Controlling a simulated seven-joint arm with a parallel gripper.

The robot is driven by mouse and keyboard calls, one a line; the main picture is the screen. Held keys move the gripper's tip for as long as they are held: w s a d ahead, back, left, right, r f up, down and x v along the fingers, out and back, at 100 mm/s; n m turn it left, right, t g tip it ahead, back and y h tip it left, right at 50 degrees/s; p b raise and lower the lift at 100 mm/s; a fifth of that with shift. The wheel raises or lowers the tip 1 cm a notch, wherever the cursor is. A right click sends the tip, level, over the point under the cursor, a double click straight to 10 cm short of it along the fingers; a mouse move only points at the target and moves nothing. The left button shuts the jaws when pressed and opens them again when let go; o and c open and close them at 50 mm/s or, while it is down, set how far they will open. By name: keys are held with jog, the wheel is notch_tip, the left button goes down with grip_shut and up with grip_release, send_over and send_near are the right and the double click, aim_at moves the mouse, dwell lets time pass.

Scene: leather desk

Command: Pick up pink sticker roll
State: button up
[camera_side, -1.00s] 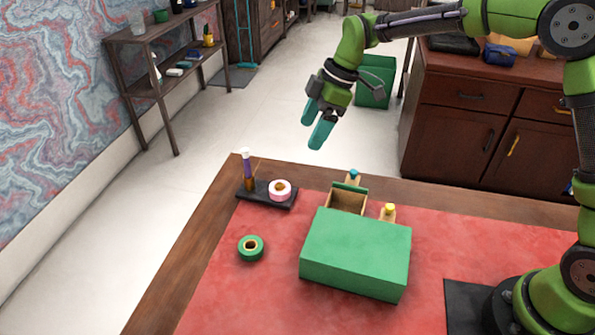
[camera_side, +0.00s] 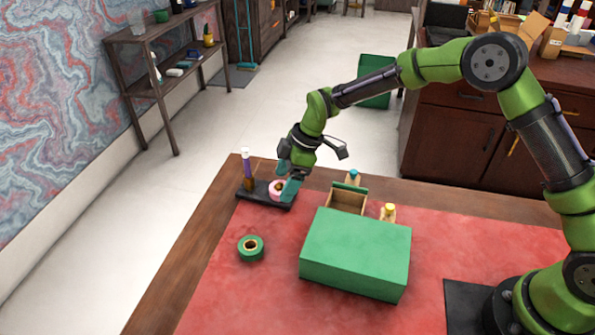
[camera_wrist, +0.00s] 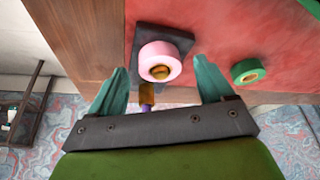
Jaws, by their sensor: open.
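The pink sticker roll (camera_side: 274,189) lies on a black tray (camera_side: 250,194) at the far left of the desk, partly hidden by my gripper in the side view. In the wrist view the pink roll (camera_wrist: 172,58) has a yellowish-brown core and shows between and beyond my fingertips. My gripper (camera_side: 286,180) is at the roll, with its teal fingers pointing down. In the wrist view my gripper (camera_wrist: 160,82) is open, one finger to each side of the roll's picture, with nothing held. I cannot tell whether a finger touches the roll.
A green tape roll (camera_side: 251,247) lies nearer on the red mat. A green box (camera_side: 356,254) with an open drawer (camera_side: 346,201) stands to the right, with a yellow-capped bottle (camera_side: 388,212) beside it.

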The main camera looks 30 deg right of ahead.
jog(key=shift+x, duration=0.75)
jog(key=shift+c, duration=0.5)
jog(key=c, duration=1)
jog(key=shift+r, duration=0.1)
